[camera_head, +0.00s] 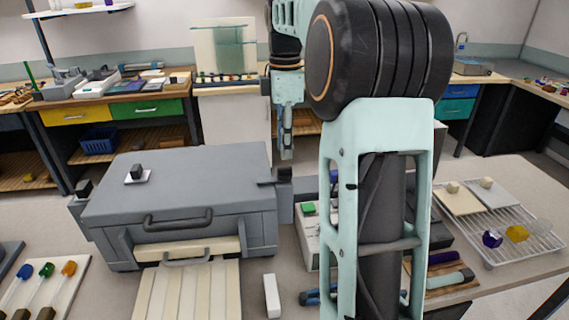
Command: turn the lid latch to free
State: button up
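A grey box with a closed lid (180,180) stands on the near table, left of centre, with a dark bar handle (178,219) on its front. A dark latch-like piece (284,175) sits at the lid's right edge, with a short dark part reaching left onto the lid. My gripper (287,152) points down just above this piece in the picture. The fingers look narrow from this side, so whether they are open or shut is unclear. I cannot tell whether they touch the piece. Nothing shows held.
A small dark knob on a white plate (137,173) sits on the lid. A box with a green button (308,209) stands to the right, partly behind my arm. A wire rack (530,245) holds coloured glass pieces at right. A slatted pale board (187,290) lies in front.

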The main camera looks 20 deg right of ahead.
aim_at(285, 168)
notch_tip(285, 168, down, 6)
jog(key=shift+r, duration=0.25)
grip_shut()
dwell(0.4)
